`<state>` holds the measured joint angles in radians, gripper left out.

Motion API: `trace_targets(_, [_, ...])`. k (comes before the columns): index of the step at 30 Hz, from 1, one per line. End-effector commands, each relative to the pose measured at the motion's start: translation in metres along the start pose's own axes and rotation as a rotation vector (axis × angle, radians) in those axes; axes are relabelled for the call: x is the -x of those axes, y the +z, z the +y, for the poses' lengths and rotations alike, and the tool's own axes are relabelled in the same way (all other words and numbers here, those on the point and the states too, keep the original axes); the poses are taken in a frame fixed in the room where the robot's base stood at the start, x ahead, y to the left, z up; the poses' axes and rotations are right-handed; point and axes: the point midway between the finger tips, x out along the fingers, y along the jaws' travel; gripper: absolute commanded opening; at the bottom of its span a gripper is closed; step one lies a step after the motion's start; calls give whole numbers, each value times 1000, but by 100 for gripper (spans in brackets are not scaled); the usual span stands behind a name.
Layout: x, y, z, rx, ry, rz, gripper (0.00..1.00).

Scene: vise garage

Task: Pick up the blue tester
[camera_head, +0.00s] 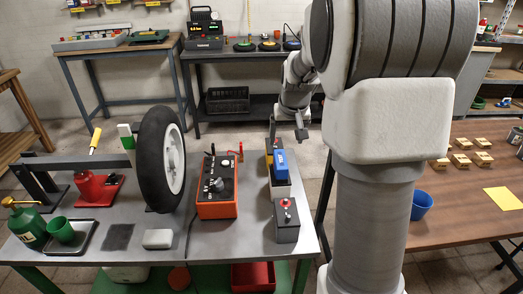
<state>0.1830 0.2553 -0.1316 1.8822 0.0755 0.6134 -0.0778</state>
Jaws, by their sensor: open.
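The blue tester (281,158) is a small blue block with a pale label on its face. It rests in or on a narrow grey holder (281,188) at the right end of the grey workbench, with a yellow part beside it. My gripper (285,138) is open and empty. Its fingers point down, just above or behind the tester in the picture. I cannot tell the exact gap between them. My arm covers the area to the right.
An orange control box (218,186) with a knob stands left of the holder. A small grey box with a red button (286,220) stands in front of it. A wheel (161,158) stands upright farther left. A wooden table (450,225) with a blue cup (421,204) is at the right.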

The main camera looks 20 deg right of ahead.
Motion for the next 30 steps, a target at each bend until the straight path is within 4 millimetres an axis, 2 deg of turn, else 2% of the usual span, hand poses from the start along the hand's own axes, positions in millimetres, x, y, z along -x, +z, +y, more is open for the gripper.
trace_targets(15, [-103, 1, 1, -1, 1, -3, 82])
trace_targets(25, [-130, 0, 0, -1, 1, -2, 82])
trace_targets(30, [-157, -2, -1, -1, 1, -4, 82])
